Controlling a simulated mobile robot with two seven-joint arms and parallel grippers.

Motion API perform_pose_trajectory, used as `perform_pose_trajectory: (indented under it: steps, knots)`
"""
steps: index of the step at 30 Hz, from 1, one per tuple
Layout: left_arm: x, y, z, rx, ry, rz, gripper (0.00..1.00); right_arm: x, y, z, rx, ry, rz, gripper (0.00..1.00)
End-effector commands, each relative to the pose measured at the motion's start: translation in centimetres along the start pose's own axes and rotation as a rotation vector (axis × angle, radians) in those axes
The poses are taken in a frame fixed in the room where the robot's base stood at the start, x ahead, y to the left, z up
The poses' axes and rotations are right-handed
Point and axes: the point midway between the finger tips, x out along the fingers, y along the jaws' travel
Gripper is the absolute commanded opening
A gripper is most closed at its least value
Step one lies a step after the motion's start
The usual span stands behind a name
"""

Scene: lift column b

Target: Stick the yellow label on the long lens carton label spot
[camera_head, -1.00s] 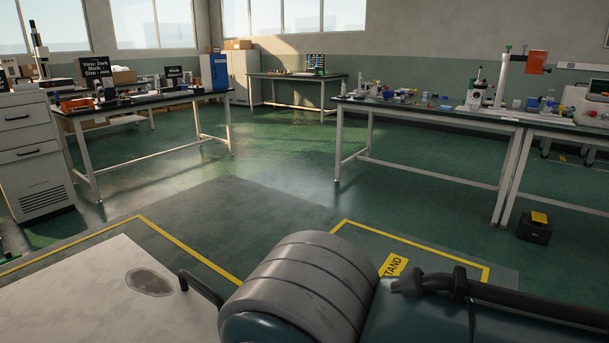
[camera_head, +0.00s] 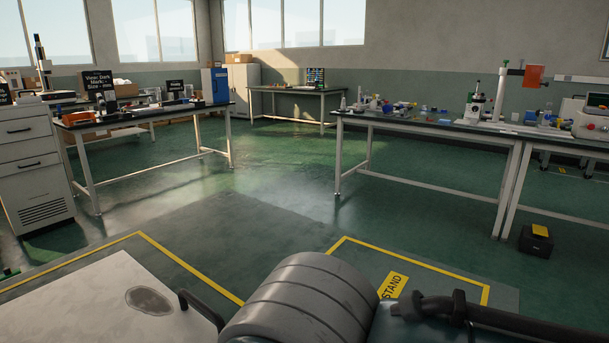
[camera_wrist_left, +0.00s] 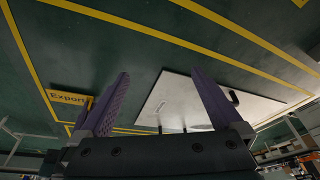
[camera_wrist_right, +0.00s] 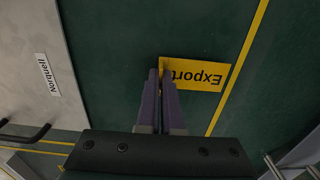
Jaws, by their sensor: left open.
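I cannot make out the yellow label or the long lens carton for certain in any view. In the head view a black box (camera_head: 535,243) stands on the floor at the right with a small yellow patch (camera_head: 540,231) on top; I cannot tell what the patch is. My left gripper (camera_wrist_left: 162,76) is open and empty in the left wrist view, above the green floor. Neither gripper shows in the head view.
A bench (camera_head: 420,122) with small items stands at the right, another bench (camera_head: 150,109) at the left beside a white drawer cabinet (camera_head: 35,165). A far table (camera_head: 295,89) stands at the back. The floor between them is clear. A pale surface (camera_head: 90,300) lies front left.

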Motion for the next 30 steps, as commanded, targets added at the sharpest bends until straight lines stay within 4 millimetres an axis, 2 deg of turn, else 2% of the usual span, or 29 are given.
perform_pose_trajectory:
  steps: [1,30]
  knots:
    - [-0.7,0.0,-0.2,0.000,0.000,0.000,1.00,-0.7,0.0,0.0,0.000,0.000,0.000,0.00]
    - [-6.8,-0.5,-2.1,0.010,-0.001,-0.008,1.00,-6.5,0.0,0.0,-0.001,0.000,0.000,0.00]
